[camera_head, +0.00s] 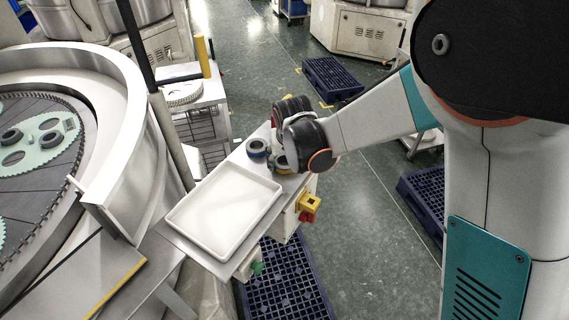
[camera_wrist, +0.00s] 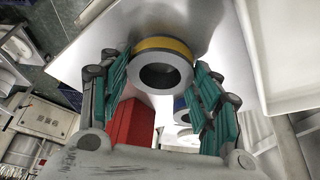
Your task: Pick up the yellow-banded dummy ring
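The yellow-banded ring (camera_wrist: 163,48) is a grey ring with a wide hole and a yellow band. In the wrist view it lies at the top centre, between the tips of my gripper (camera_wrist: 162,72). The teal finger pads are spread on either side of it; whether they touch it is not clear. In the head view the ring (camera_head: 282,167) stands on the small table, mostly hidden by my wrist. A blue-banded ring (camera_head: 257,149) stands just left of it. It also shows in part in the wrist view (camera_wrist: 182,116).
A white tray (camera_head: 224,214) fills the table's near part, close to the rings. A red block-like shape (camera_wrist: 131,124) shows between my fingers in the wrist view. The lapping machine (camera_head: 110,170) stands left; blue pallets (camera_head: 285,283) lie on the floor.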

